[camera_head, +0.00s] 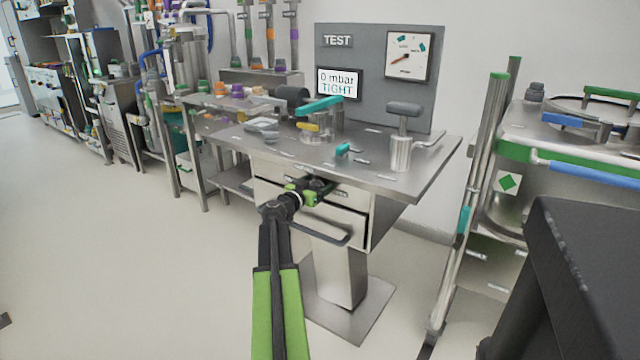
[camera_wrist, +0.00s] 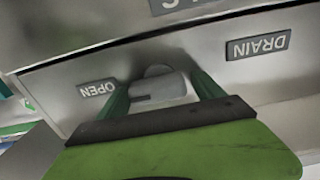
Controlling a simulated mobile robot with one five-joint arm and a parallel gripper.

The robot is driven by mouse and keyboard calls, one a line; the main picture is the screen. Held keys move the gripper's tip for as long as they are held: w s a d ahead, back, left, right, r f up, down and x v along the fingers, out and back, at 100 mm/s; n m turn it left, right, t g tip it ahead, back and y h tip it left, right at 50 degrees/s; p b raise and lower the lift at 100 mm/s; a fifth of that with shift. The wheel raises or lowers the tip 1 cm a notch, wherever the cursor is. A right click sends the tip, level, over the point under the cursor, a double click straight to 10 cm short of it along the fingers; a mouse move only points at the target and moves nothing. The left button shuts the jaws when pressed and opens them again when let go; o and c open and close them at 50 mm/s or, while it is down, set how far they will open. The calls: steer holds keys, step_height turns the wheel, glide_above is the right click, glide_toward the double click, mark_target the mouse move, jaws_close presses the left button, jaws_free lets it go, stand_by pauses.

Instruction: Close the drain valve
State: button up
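The drain valve handle (camera_wrist: 162,90) is a short grey rounded lever on the steel front panel. It shows in the wrist view between an OPEN label (camera_wrist: 98,88) and a DRAIN label (camera_wrist: 258,46), both upside down there. My gripper (camera_wrist: 160,80) has its two dark green fingers spread, one on each side of the handle. The fingers sit very close to it; I cannot tell whether they touch. In the head view my gripper (camera_head: 318,186) is at the bench's front panel just below the tabletop and hides the handle.
The steel bench (camera_head: 240,142) carries valves with teal and yellow handles and a grey-topped cylinder (camera_head: 401,150). The display (camera_head: 337,83) behind reads 0 mbar TIGHT. A drawer handle (camera_head: 318,236) juts out below my gripper. A steel vessel frame (camera_head: 480,180) stands at right.

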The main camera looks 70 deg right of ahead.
steer(key=shift+a, duration=0.1)
steer(key=c, duration=1.2)
steer(key=shift+c, duration=0.2)
steer(key=shift+n, duration=0.3)
steer(key=n, duration=0.3)
steer(key=shift+w+r, duration=0.1)
steer(key=shift+w, duration=0.1)
steer(key=n, duration=0.5)
steer(key=shift+w+d, duration=0.2)
steer(key=n, duration=0.4)
steer(key=shift+w+f+n, duration=0.2)
steer(key=shift+n, duration=0.1)
steer(key=n, duration=0.4)
steer(key=shift+w+d+f+n+b, duration=0.1)
steer(key=shift+f+n+b, duration=0.05)
steer(key=shift+n+b, duration=0.2)
